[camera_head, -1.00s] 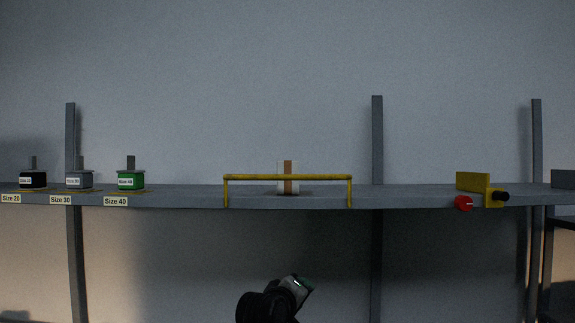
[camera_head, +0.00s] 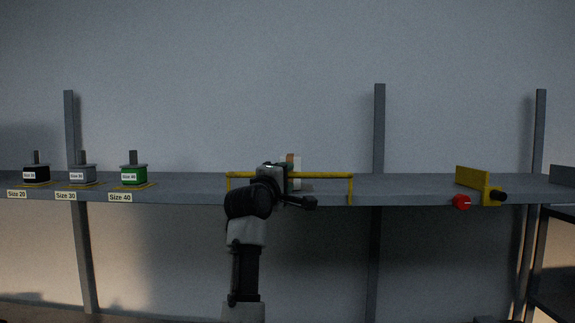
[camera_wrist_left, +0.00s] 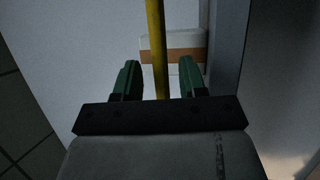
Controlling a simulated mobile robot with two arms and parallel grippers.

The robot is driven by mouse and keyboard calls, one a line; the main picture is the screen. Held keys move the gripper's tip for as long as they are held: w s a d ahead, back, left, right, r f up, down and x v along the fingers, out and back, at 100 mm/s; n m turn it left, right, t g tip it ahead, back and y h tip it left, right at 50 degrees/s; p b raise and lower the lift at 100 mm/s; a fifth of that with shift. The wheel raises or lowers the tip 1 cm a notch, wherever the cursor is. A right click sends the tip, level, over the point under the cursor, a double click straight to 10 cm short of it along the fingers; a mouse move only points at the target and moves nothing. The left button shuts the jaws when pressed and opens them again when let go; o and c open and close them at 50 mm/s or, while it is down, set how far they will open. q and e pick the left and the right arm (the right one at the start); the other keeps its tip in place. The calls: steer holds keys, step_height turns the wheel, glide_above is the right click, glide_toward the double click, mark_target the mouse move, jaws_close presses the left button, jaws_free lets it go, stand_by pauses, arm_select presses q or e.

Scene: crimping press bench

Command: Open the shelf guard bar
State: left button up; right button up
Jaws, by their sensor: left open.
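The yellow guard bar (camera_head: 325,175) runs level along the shelf's front edge, on a short post at each end. My left gripper (camera_head: 274,172) is raised to the bar, left of its middle, and covers part of it. In the left wrist view, the bar (camera_wrist_left: 155,40) passes between the two green-padded fingers of my open left gripper (camera_wrist_left: 159,78). A gap shows on each side of the bar near the tips. A white box with a brown band (camera_head: 297,170) stands behind the bar, partly hidden.
The grey shelf (camera_head: 405,190) spans the view. Black (camera_head: 36,175), grey (camera_head: 82,175) and green (camera_head: 134,176) blocks stand at left above size labels. A yellow bracket (camera_head: 473,180) with a red knob (camera_head: 461,202) and black knob sits at right.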

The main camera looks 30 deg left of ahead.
arm_select(q)
steer(key=shift+x, duration=0.85)
steer(key=shift+c, duration=0.4)
steer(key=shift+f, duration=0.1)
jaws_close()
steer(key=shift+s, duration=0.1)
